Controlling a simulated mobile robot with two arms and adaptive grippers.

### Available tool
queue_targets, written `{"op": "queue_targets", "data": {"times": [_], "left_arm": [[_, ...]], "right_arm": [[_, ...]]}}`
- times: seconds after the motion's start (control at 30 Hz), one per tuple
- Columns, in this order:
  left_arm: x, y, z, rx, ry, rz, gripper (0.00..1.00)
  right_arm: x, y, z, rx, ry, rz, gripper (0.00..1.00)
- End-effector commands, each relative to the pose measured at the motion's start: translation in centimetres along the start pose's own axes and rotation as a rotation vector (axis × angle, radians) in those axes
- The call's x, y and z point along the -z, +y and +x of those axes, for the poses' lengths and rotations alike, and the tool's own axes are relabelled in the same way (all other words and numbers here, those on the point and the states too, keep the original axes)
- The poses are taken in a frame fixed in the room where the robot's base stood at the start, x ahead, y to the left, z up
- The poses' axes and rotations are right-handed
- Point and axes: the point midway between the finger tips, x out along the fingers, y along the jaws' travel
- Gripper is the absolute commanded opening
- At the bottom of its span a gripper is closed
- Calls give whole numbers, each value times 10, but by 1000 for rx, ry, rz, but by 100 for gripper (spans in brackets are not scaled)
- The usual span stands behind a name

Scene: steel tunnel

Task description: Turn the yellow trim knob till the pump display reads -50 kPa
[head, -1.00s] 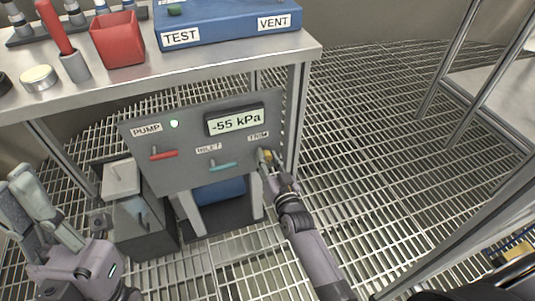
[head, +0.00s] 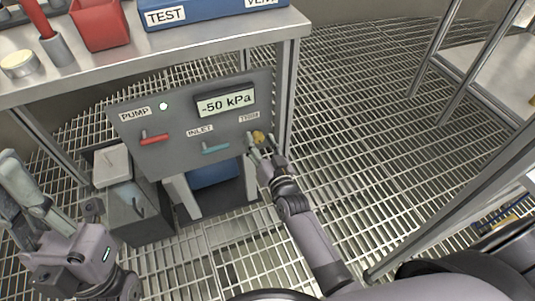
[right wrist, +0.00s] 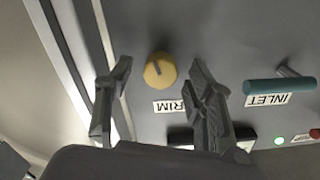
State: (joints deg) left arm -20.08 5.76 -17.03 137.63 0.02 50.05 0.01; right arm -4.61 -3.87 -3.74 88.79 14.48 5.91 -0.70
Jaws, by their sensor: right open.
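The yellow trim knob (head: 258,137) sits at the right end of the grey pump panel (head: 180,142). The pump display (head: 226,102) reads -50 kPa. My right gripper (head: 258,150) is at the knob. In the right wrist view the knob (right wrist: 160,71) shows between the two fingertips of my right gripper (right wrist: 160,78), with a gap on each side. That gripper is open and holds nothing. My left gripper (head: 28,208) is at the left edge, away from the panel, its fingers apart and empty.
The panel also carries a red pump handle (head: 154,139) and a teal inlet handle (head: 215,148). A steel bench (head: 200,45) with a blue case (head: 215,10) stands above it. A grey box (head: 135,205) is at the panel's lower left. Grating floor (head: 350,120) is free to the right.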

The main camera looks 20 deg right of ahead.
Motion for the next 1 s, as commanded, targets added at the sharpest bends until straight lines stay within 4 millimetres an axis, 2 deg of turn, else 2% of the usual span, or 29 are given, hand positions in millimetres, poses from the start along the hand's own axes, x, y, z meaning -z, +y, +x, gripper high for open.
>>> {"op": "queue_targets", "data": {"times": [0.3, 0.5, 0.67, 1.0], "left_arm": [[-1, 0, -1, 1, -3, -1, 0], [-1, 0, -1, 1, -4, -1, 0], [-1, 0, -1, 1, -4, -1, 0], [-1, 0, -1, 1, -4, -1, 0]], "right_arm": [[-2, 0, -68, -1, -5, 1, 50], [-1, 0, -99, 0, -3, 0, 50], [0, 0, -108, 0, 0, 0, 50], [0, 0, -109, 0, 0, 0, 50]]}}
